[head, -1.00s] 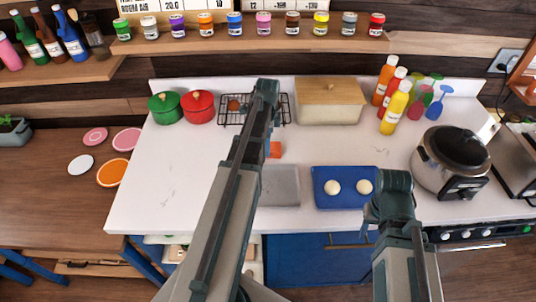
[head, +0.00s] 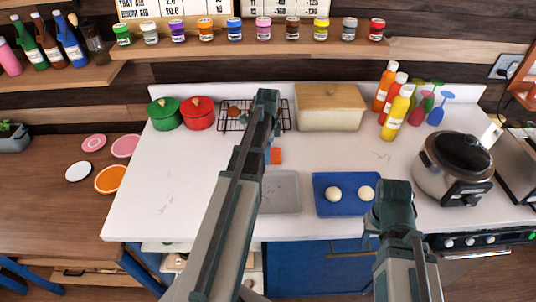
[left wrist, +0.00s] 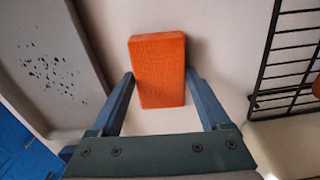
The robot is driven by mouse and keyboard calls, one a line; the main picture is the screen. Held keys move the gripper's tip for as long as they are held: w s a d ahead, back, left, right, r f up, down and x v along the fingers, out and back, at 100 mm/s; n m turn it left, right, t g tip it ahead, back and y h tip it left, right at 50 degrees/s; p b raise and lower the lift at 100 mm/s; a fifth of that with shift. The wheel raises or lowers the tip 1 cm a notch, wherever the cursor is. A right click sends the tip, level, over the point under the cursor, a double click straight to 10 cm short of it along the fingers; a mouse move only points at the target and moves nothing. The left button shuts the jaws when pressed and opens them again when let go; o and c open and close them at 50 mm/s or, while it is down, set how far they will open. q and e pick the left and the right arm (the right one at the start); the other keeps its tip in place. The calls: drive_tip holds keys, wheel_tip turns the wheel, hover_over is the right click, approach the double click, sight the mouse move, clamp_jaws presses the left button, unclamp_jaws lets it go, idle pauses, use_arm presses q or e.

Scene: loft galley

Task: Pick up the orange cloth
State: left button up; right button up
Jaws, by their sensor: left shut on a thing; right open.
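The orange cloth (head: 276,156) looks like a small rectangular block on the white counter, just behind the grey tray. In the head view my left arm covers part of it and hides the left fingers. In the left wrist view the orange cloth (left wrist: 158,55) stands between the two fingers of my left gripper (left wrist: 160,76), which is shut on it. I cannot tell whether it touches the counter. My right gripper (head: 372,224) is low at the counter's front edge, near the blue tray, open and mostly hidden by its own arm.
The grey tray (head: 283,207) lies in front of the cloth. A black wire rack (head: 287,115) is behind it, beside a beige box (head: 330,108). A blue tray (head: 330,210) holds two pale round things. A cooker (head: 440,180) stands right.

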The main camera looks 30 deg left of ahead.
use_arm(q)
drive_tip(key=shift+r, duration=0.1)
drive_tip(key=shift+r+p, duration=0.8)
drive_tip(key=shift+p, duration=0.05)
wheel_tip(320, 180, up, 2)
drive_tip(key=shift+p, duration=1.05)
drive_tip(key=s+d, duration=0.2)
drive_tip(key=d, duration=0.2)
drive_tip(key=s+d, duration=0.3)
drive_tip(key=d, duration=0.2)
drive_tip(key=s+d+r+p, duration=0.1)
drive_tip(key=s+d, duration=0.2)
drive_tip(key=d, duration=0.2)
drive_tip(key=shift+r, duration=0.1)
